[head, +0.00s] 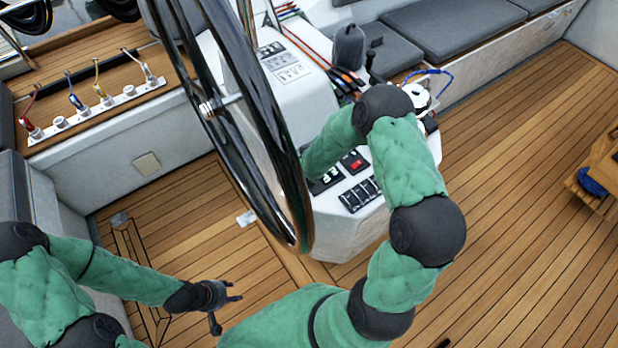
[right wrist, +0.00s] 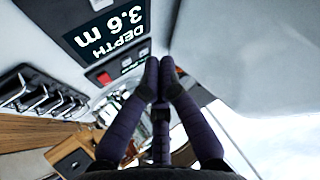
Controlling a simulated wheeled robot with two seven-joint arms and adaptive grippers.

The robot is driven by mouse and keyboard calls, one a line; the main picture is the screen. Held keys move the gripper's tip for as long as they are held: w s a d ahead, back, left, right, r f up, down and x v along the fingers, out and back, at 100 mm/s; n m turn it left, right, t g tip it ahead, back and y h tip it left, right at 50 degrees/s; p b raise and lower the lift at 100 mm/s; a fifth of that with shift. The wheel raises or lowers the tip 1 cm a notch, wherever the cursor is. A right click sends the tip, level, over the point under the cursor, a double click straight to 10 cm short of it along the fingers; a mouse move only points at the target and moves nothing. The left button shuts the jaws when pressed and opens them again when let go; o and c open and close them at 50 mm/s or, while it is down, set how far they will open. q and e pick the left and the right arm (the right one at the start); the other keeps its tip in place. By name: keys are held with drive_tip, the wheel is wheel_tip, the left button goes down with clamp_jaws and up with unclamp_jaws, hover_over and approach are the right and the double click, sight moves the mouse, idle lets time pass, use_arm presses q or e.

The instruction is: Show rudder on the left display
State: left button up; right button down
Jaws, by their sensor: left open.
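A dark display (right wrist: 106,30) reads "DEPTH 3.6 m" in white and appears tilted and upside down in the right wrist view. I cannot tell whether it is the left display. A red button (right wrist: 104,77) sits beside it. My right gripper (right wrist: 160,66) has its fingers together, with nothing visible between them, close to the console. In the head view, my right forearm reaches to the console (head: 345,225), and the wheel and arm hide that gripper. My left gripper (head: 229,311) is open and empty above the deck at lower left.
The large black steering wheel (head: 262,120) stands left of my right arm. Black rocker switches (head: 362,194) and a red switch (head: 355,163) are on the console.

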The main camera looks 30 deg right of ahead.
wheel_tip(320, 180, down, 6)
drive_tip(key=b, duration=0.5)
drive_tip(key=shift+f, duration=0.15)
drive_tip(key=shift+f+b, duration=0.7)
drive_tip(key=shift+f, duration=0.1)
drive_tip(key=shift+f, duration=0.15)
idle(0.4)
drive_tip(key=shift+f, duration=0.3)
drive_tip(key=shift+f+b, duration=0.4)
drive_tip(key=shift+b, duration=0.1)
idle(0.7)
drive_tip(key=shift+r, duration=0.1)
drive_tip(key=shift+r+p, duration=0.75)
drive_tip(key=shift+p, duration=0.05)
drive_tip(key=shift+r, duration=0.1)
